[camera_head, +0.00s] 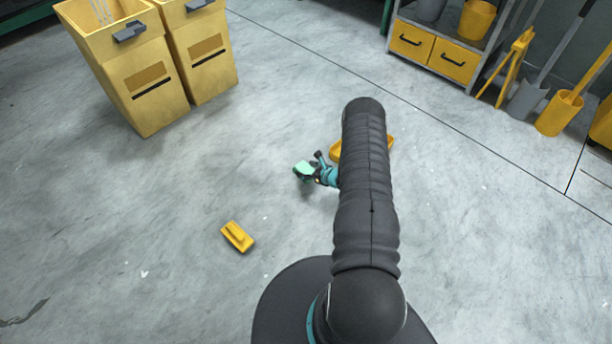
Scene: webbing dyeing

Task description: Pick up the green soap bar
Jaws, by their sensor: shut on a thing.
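The green soap bar (306,169) is a small pale green block near the middle of the head view, left of my dark arm. My gripper (310,177) is shut on it, with dark fingers and a teal body just to its right. The lower part of the bar and part of the fingers are hard to make out. I cannot tell how high the bar is above the floor. My arm hides what lies behind it.
A yellow block-like tool (238,237) lies on the grey floor at lower left. Another yellow object (336,151) is partly hidden behind my arm. Two tall yellow bins (150,105) stand at upper left. A shelf with yellow drawers (453,62) stands at upper right. Floor at left is mostly clear.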

